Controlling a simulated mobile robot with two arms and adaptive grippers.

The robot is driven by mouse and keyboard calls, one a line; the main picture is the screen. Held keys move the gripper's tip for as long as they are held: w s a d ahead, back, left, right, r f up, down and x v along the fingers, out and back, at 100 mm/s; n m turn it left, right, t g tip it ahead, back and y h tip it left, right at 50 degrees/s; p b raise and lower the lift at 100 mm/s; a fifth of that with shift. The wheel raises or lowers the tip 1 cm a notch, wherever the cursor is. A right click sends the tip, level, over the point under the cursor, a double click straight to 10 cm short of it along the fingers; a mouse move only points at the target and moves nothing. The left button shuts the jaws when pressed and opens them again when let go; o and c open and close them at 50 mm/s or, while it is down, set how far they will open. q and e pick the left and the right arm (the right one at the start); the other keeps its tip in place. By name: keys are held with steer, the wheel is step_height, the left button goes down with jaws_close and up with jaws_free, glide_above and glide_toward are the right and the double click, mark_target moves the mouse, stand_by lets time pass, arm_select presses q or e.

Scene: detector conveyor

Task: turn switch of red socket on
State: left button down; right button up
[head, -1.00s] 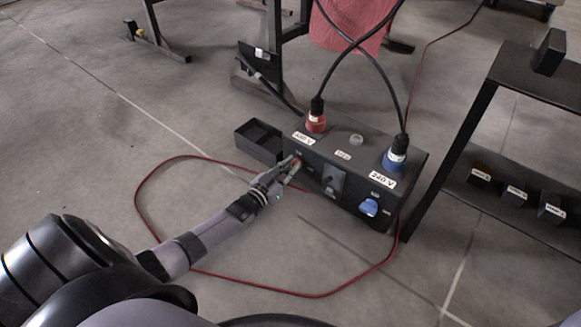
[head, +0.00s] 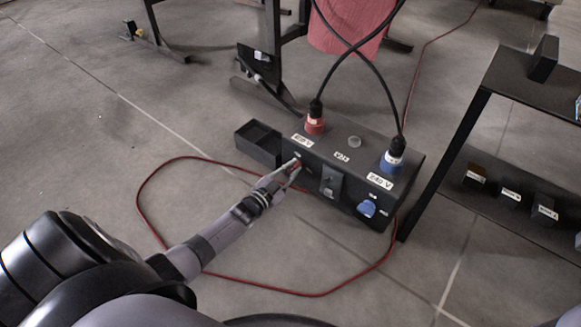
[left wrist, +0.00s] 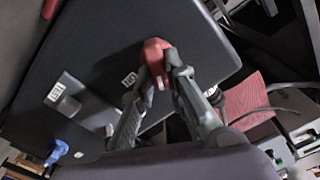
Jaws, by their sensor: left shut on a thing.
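A black power box (head: 350,158) stands on the floor, with a red socket and plug (head: 315,123) on top at its left and a blue plug (head: 393,156) at its right. A red switch (head: 296,163) is on the front face below the red socket. My left gripper (head: 289,168) is at that switch. In the left wrist view the fingers (left wrist: 160,80) are shut on the red switch (left wrist: 153,52), one on each side. A blue switch (head: 367,208) is on the right of the front face; it also shows in the left wrist view (left wrist: 57,150). My right gripper is not in view.
A red cable (head: 147,185) loops over the floor around my left arm. An open black bin (head: 258,138) stands left of the box. A dark shelf (head: 497,100) with small boxes is at the right.

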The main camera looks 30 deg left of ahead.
arm_select(q)
steer(key=m, duration=0.8)
steer(key=f+m+b, duration=0.1)
steer(key=m, duration=0.3)
steer(key=shift+d, duration=0.35)
stand_by(0.4)
steer(key=c, duration=1.6)
jaws_free()
steer(key=shift+s, duration=0.1)
steer(key=s, duration=0.7)
steer(key=shift+s+a, duration=0.2)
steer(key=shift+a, duration=0.1)
steer(key=shift+f, duration=0.1)
